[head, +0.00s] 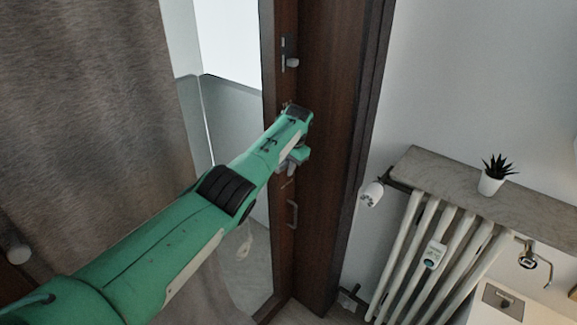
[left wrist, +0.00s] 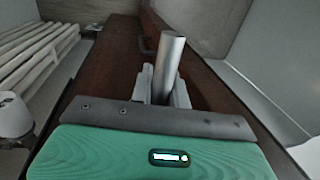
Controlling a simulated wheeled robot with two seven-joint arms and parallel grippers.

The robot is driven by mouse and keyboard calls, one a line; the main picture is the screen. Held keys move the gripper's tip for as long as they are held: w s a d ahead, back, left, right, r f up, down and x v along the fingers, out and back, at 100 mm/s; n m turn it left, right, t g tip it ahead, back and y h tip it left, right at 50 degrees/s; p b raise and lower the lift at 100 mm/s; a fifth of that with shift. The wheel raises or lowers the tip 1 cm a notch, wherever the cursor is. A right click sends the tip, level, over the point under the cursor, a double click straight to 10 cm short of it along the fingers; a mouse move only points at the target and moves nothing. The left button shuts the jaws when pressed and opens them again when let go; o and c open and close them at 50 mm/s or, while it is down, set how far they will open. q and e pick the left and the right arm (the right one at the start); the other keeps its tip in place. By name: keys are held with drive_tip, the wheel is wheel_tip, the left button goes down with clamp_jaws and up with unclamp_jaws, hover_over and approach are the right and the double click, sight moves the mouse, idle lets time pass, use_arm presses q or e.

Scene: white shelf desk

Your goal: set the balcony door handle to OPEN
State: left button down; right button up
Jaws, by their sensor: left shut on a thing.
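The dark brown balcony door (head: 281,250) with its glass pane stands at the centre of the head view. My left gripper (head: 292,163) is at the door's edge, about halfway up the visible part. In the left wrist view my left gripper (left wrist: 162,88) is shut on the door handle (left wrist: 170,60), a smooth grey metal bar. The bar sticks out beyond the fingers, and its near end is hidden between them. In the head view my arm and gripper hide most of this handle. I cannot tell which setting it is at. My right gripper is not in view.
A latch with a knob (head: 291,60) is higher on the door, and a small pull (head: 292,214) is lower. A grey curtain (head: 90,110) hangs at left. A radiator (head: 440,255) under a stone shelf (head: 450,180) with a potted plant (head: 492,178) is at right.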

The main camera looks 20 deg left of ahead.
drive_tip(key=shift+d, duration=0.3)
use_arm(q)
drive_tip(key=c, duration=1.6)
unclamp_jaws()
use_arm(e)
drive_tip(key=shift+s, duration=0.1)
